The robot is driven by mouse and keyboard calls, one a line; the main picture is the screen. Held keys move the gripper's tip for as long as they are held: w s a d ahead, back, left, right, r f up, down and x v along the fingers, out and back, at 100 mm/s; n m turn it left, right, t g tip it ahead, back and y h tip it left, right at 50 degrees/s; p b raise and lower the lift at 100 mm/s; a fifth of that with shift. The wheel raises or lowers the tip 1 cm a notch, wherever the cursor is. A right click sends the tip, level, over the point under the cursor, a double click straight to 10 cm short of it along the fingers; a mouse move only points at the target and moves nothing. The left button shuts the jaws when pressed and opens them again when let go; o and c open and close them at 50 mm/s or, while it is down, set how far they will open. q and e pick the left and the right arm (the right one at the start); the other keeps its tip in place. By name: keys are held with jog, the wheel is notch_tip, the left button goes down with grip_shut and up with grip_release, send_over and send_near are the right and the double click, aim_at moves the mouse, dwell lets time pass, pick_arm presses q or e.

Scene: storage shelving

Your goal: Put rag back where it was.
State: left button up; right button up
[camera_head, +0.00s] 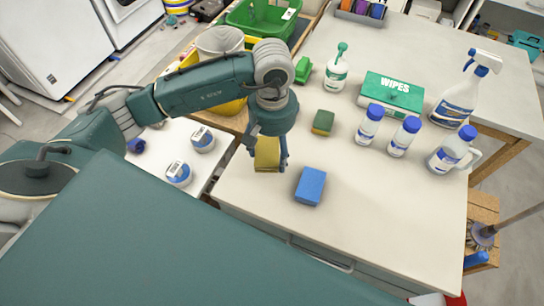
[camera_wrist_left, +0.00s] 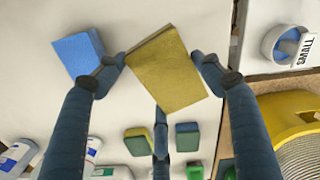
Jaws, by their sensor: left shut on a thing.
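My left gripper (camera_head: 268,150) is shut on a yellow sponge-like block (camera_head: 267,155) above the near left part of the white worktop. In the left wrist view, the gripper (camera_wrist_left: 161,70) has its fingers around the yellow block (camera_wrist_left: 168,68). I cannot tell whether the block touches the worktop. Nothing in view is clearly a cloth rag. A blue sponge (camera_head: 310,186) lies to the right of the gripper, also in the left wrist view (camera_wrist_left: 78,55). A green-and-yellow sponge (camera_head: 323,122) lies farther back. My right gripper is not in view.
White bottles with blue caps (camera_head: 370,124), a spray bottle (camera_head: 461,95), a green wipes box (camera_head: 391,92) and a pump bottle (camera_head: 336,73) stand at the back and right. Round containers (camera_head: 178,174) sit left.

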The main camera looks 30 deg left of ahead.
aim_at(273, 161)
pick_arm(q)
jog(key=shift+f, duration=0.7)
notch_tip(273, 161, down, 4)
jog(key=shift+r+p, duration=0.25)
jog(key=shift+p, duration=0.3)
jog(key=shift+f, duration=0.25)
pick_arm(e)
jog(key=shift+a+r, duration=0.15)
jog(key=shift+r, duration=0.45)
pick_arm(q)
jog(key=shift+f, duration=0.2)
jog(key=o, duration=1)
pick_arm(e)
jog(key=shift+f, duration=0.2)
